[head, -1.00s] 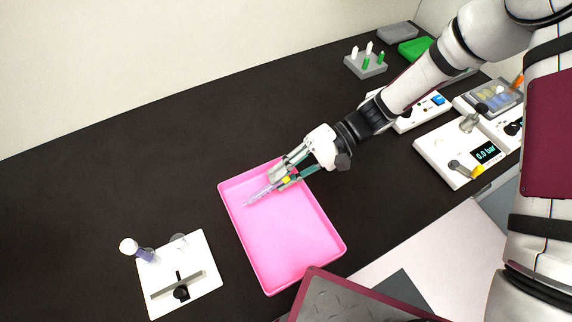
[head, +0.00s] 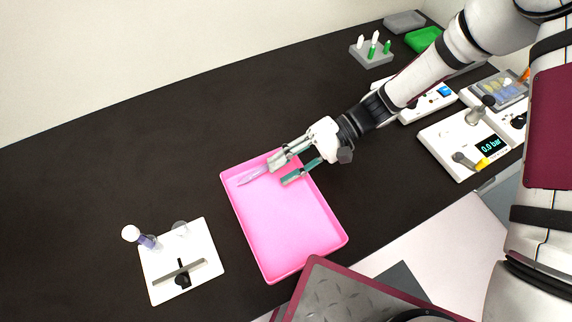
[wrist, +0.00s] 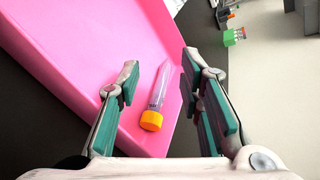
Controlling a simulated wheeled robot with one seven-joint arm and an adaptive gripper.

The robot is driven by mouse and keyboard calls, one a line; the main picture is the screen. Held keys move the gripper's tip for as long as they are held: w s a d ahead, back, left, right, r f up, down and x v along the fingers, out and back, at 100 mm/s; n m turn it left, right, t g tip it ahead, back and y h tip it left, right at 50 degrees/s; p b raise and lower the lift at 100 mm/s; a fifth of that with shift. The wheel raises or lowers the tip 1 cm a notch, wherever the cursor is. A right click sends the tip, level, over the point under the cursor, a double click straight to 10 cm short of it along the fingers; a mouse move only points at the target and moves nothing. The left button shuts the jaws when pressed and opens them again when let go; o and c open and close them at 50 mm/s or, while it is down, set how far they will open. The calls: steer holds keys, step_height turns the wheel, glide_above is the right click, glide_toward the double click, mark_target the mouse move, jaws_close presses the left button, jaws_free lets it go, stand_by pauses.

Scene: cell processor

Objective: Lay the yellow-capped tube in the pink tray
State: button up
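The yellow-capped tube (wrist: 161,89) is clear with a conical tip and lies in the pink tray (wrist: 75,60) near one wall. In the head view the tube (head: 251,175) shows faintly at the tray's far left corner, its cap hidden by a finger. The pink tray (head: 290,235) sits on the dark bench. My gripper (head: 283,170) is over the tray's far end. In the wrist view my gripper (wrist: 158,95) is open, its two green-padded fingers apart on either side of the tube, with gaps and nothing held.
A white stand (head: 178,262) with a white-capped tube (head: 138,237) is left of the tray. A grey rack (head: 371,54) with several tubes, a green tray (head: 424,39) and a device reading 0.0 bar (head: 470,140) are to the right.

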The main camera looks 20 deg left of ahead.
steer(key=v, duration=1.2)
stand_by(0.6)
steer(key=s+d+r+m+t+h, duration=0.1)
steer(key=s+d+r+t+h, duration=0.2)
steer(key=d+r+t+h, duration=0.85)
steer(key=s+d+r+m+t+y, duration=0.2)
steer(key=s+d+r, duration=0.6)
steer(key=d+r, duration=0.5)
steer(key=shift+s+d+r+m+t+y, duration=0.2)
steer(key=shift+d+r+m+t+y, duration=0.25)
steer(key=shift+d+t, duration=0.65)
